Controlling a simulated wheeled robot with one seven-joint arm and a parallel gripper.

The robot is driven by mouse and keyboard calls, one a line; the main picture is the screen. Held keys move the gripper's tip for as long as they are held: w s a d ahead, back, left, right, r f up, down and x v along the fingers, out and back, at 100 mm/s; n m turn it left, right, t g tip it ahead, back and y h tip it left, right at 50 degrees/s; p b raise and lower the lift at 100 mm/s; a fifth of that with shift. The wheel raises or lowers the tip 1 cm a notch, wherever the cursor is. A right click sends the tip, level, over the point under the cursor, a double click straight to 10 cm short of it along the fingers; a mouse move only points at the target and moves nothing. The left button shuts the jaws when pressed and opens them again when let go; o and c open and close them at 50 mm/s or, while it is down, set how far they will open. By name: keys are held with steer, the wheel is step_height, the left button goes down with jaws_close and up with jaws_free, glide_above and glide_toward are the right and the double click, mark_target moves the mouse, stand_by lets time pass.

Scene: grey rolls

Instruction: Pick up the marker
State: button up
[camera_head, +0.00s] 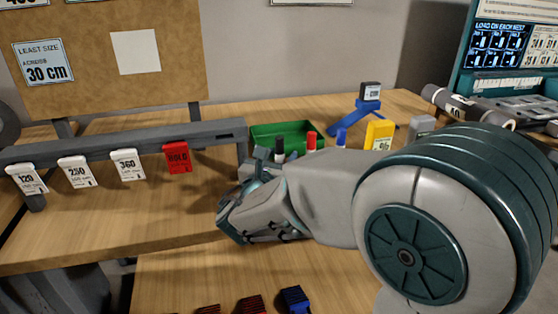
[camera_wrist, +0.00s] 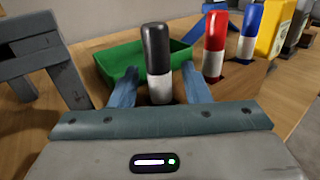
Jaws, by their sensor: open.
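A marker with a black cap and white body (camera_wrist: 158,62) stands upright in the wrist view; its cap also shows in the head view (camera_head: 279,147). A red-capped marker (camera_wrist: 215,45) and a blue-capped marker (camera_wrist: 249,30) stand to its right in a wooden block (camera_wrist: 243,78). My gripper (camera_wrist: 160,88) is open, with one blue finger on each side of the black-capped marker's lower body. I cannot tell whether either finger touches it.
A green tray (camera_wrist: 122,60) lies just behind the black-capped marker. A yellow box (camera_head: 379,135) stands right of the markers. A grey rail (camera_head: 100,147) with white tags and a red tag (camera_head: 177,158) runs at left. A blue stand (camera_head: 368,112) is behind.

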mark_target(279, 137)
jaws_close()
steer(key=shift+r, duration=0.1)
step_height(279, 137, up, 10)
steer(key=p, duration=0.3)
steer(key=c, duration=0.9)
jaws_free()
jaws_close()
step_height(279, 137, up, 7)
steer(key=p, duration=0.5)
steer(key=shift+p, duration=0.3)
